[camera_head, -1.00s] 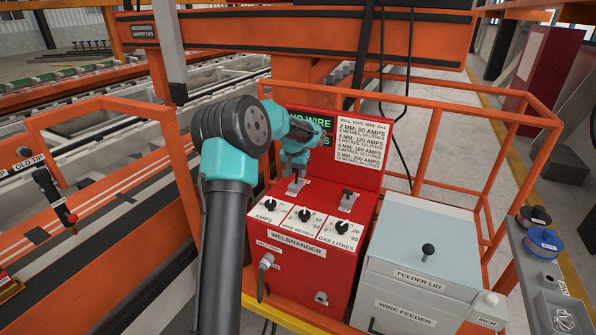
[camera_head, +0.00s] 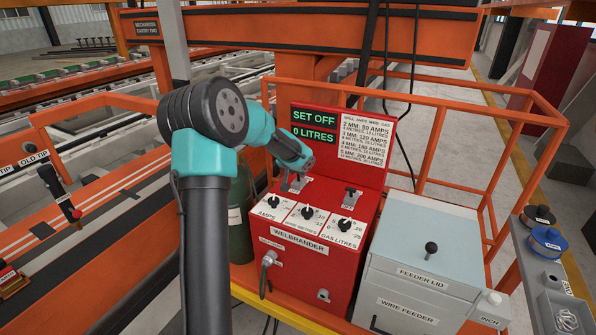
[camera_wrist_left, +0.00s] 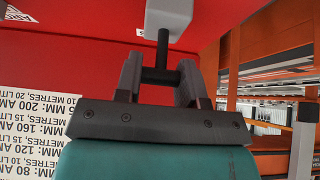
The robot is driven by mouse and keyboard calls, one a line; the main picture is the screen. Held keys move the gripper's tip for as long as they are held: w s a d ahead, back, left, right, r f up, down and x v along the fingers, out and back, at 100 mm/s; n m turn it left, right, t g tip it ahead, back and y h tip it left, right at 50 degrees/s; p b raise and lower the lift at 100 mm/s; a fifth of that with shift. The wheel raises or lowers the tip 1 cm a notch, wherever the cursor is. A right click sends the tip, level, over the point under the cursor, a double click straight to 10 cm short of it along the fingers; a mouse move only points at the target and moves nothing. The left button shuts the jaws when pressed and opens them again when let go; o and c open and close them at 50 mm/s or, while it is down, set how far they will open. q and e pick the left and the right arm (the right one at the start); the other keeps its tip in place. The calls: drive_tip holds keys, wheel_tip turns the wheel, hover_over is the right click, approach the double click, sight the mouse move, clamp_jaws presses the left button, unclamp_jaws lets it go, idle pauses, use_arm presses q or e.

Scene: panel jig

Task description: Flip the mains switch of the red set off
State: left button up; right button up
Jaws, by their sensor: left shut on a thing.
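The red set (camera_head: 300,258) is a red box with a tall back panel. Its screen (camera_head: 314,127) reads "SET OFF" and "0 LITRES". My left gripper (camera_head: 293,185) is low over the back left of its top, at the mains switch. In the left wrist view, the gripper (camera_wrist_left: 160,76) is shut on the switch's black lever (camera_wrist_left: 163,48), with the crossbar between its fingers. The lever rises from a light grey block (camera_wrist_left: 168,14). In the head view my gripper hides most of that switch. My right gripper is not in view.
A second switch (camera_head: 350,192) stands to the right on the set's top. Black dials (camera_head: 307,212) line the sloped front. A grey wire feeder (camera_head: 420,262) stands at right, and a green cylinder (camera_head: 240,220) at left. Orange rails (camera_head: 465,90) surround the set.

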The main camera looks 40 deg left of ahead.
use_arm(q)
drive_tip(key=shift+s, duration=0.1)
idle(0.4)
drive_tip(key=o, duration=0.9)
drive_tip(key=shift+o, duration=0.2)
drive_tip(key=v, duration=1.7)
drive_tip(key=shift+s, duration=0.3)
drive_tip(key=shift+d, duration=0.1)
